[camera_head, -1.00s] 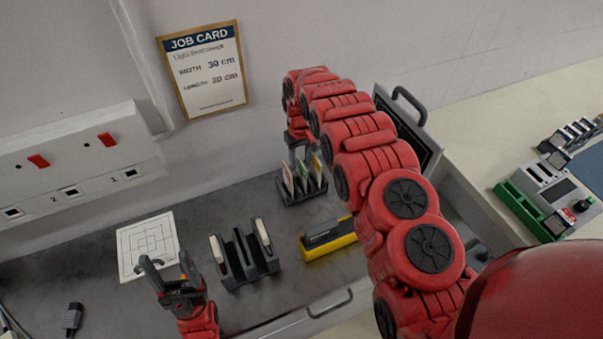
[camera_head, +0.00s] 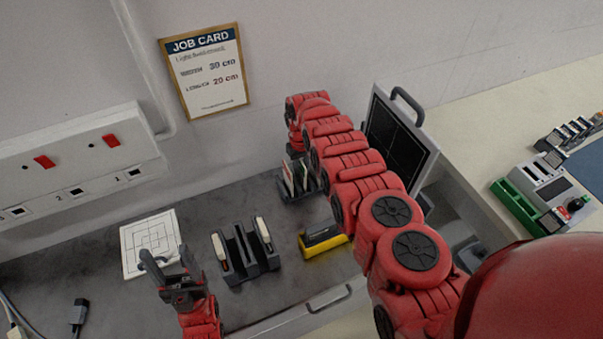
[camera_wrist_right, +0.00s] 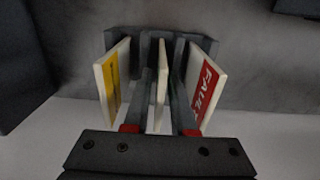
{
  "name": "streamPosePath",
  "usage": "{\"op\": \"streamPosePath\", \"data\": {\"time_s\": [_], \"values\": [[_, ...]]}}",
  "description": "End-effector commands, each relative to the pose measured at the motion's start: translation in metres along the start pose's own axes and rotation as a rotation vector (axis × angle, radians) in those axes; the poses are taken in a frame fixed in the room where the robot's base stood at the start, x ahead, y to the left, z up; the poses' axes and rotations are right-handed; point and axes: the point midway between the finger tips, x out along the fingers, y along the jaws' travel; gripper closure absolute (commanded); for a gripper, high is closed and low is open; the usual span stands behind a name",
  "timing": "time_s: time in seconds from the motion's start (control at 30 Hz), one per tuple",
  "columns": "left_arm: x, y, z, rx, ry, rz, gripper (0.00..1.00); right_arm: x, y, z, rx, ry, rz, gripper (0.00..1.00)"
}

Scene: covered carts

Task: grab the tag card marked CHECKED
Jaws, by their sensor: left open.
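The card rack (camera_head: 300,194) stands at the back of the bench, partly hidden by my right arm. In the right wrist view the rack (camera_wrist_right: 195,40) holds a yellow-labelled card (camera_wrist_right: 112,85) at left, a red FAULTY card (camera_wrist_right: 206,88) at right and a middle card (camera_wrist_right: 161,85) seen edge-on. The middle card's label is hidden, and I cannot read CHECKED anywhere. My right gripper (camera_wrist_right: 160,78) is open, its fingers on either side of the middle card with narrow gaps. My left gripper (camera_head: 165,256) is open and empty over the bench's front.
A second dark rack (camera_head: 240,254) with pale cards stands right of my left gripper. A yellow and black tool (camera_head: 323,240) lies beside it. A white grid sheet (camera_head: 148,238) lies at left. A dark panel (camera_head: 397,135) stands behind my right arm. Sockets and a job card are on the wall.

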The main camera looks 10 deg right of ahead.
Motion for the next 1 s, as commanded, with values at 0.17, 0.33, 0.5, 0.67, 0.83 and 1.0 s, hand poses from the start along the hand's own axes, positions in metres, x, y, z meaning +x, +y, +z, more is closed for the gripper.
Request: {"op": "streamPosePath", "data": {"time_s": [0.17,0.33,0.5,0.67,0.83,1.0], "values": [[0.000,0.000,0.000,0.000,0.000,0.000,0.38,0.000,0.000,0.000,0.000,0.000,0.000,1.00],[0.000,0.000,0.000,0.000,0.000,0.000,0.38,0.000,0.000,0.000,0.000,-0.001,0.000,1.00],[0.000,0.000,0.000,0.000,0.000,0.000,0.38,0.000,0.000,0.000,0.000,-0.001,0.000,1.00],[0.000,0.000,0.000,0.000,0.000,0.000,0.38,-0.001,0.000,0.000,0.000,-0.001,0.000,1.00],[0.002,0.000,0.000,0.000,0.000,0.000,0.38,-0.007,0.000,0.001,0.000,-0.004,-0.001,1.00],[0.004,0.000,-0.001,0.000,0.000,0.000,0.38,-0.022,0.001,0.000,0.001,-0.001,0.000,1.00]]}}
